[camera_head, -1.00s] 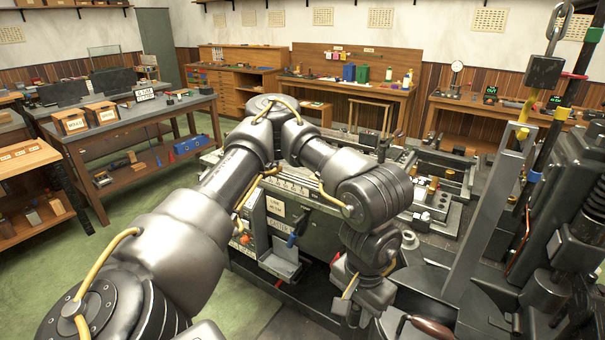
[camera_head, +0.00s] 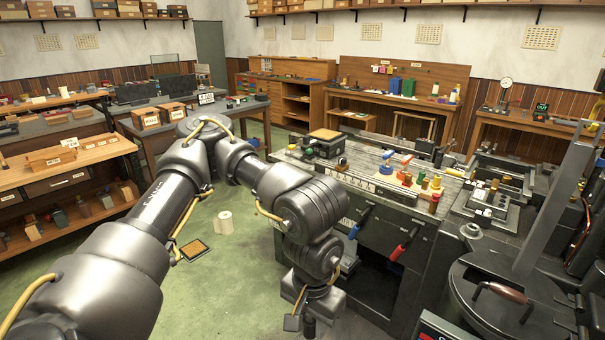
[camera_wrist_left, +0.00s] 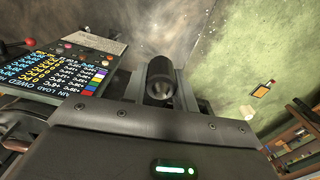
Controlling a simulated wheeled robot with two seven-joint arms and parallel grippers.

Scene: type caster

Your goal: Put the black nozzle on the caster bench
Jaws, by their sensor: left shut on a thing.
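The black nozzle (camera_wrist_left: 160,72) is a short dark cylinder with a hollow end, held between the jaws of my left gripper (camera_wrist_left: 160,88) in the left wrist view. In the head view my left gripper (camera_head: 309,322) hangs low at the bottom middle, partly cut off by the frame edge, and the nozzle cannot be made out there. The grey-topped bench that appears to be the caster bench (camera_head: 377,202) stands to the right of and beyond the gripper, with coloured handles and small parts on top. The gripper is apart from it. My right gripper is out of view.
A round dark pot lid with a wooden handle (camera_head: 503,291) is at the lower right. A wooden bench with drawers (camera_head: 62,186) stands at the left. A white roll (camera_head: 225,222) and a small framed mat (camera_head: 195,250) lie on the open green floor.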

